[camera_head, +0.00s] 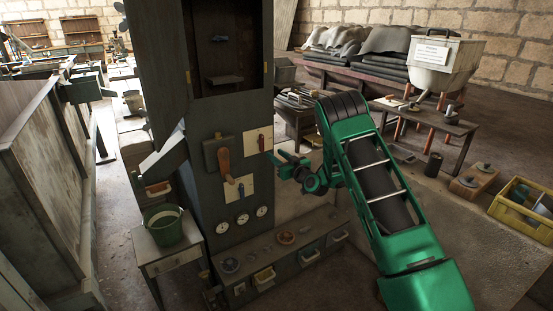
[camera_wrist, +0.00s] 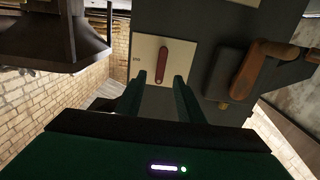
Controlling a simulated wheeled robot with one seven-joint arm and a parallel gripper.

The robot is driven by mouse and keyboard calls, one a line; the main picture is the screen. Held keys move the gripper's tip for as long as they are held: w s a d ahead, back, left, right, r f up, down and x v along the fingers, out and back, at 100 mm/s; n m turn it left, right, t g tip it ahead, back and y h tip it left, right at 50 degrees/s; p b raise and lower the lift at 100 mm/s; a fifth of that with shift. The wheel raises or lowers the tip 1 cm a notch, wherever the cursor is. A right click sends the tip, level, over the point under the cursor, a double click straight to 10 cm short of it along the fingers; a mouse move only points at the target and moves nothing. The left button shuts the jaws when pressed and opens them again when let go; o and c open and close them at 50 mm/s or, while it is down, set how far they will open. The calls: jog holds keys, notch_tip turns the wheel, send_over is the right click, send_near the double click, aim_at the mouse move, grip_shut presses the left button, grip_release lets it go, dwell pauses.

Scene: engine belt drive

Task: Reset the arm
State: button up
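My gripper (camera_head: 276,163) is at the end of my green arm, in front of the dark grey machine cabinet (camera_head: 206,115). In the wrist view my gripper (camera_wrist: 160,77) has its two fingers apart with nothing held between them. A red lever (camera_wrist: 163,62) on a cream plate (camera_wrist: 180,50) shows just beyond the fingertips. The fingers appear clear of it, but the exact gap cannot be told. The arm rises from the lower right and bends down to the gripper in the head view.
A box with an orange-brown handle (camera_head: 223,160) sits beside the cream plate (camera_head: 258,141). Dials and a ledge with drawers (camera_head: 285,262) lie below. A green bucket (camera_head: 163,226) stands at left. A bench (camera_head: 450,125) and yellow crate (camera_head: 522,213) are at right. Some floor is clear.

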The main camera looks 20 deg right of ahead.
jog(key=shift+r, duration=0.1)
dwell(0.4)
jog(key=s+d+r+m+g+h, duration=0.1)
jog(key=s+d+r+g+h, duration=0.2)
jog(key=s, duration=0.6)
jog(key=s+d+r+m+g, duration=0.1)
jog(key=s+d+r+g, duration=0.25)
jog(key=s+d, duration=0.35)
jog(key=s+d+r+m+g+h, duration=0.1)
jog(key=s+d+r+g+h, duration=0.2)
jog(key=s, duration=0.7)
jog(key=s+d+r+m+g, duration=0.1)
jog(key=s+m+g, duration=0.6)
jog(key=s, duration=3.4)
jog(key=shift+r+g+y, duration=0.3)
jog(key=shift+r+g, duration=0.15)
jog(key=shift+r, duration=0.15)
jog(key=shift+d, duration=0.1)
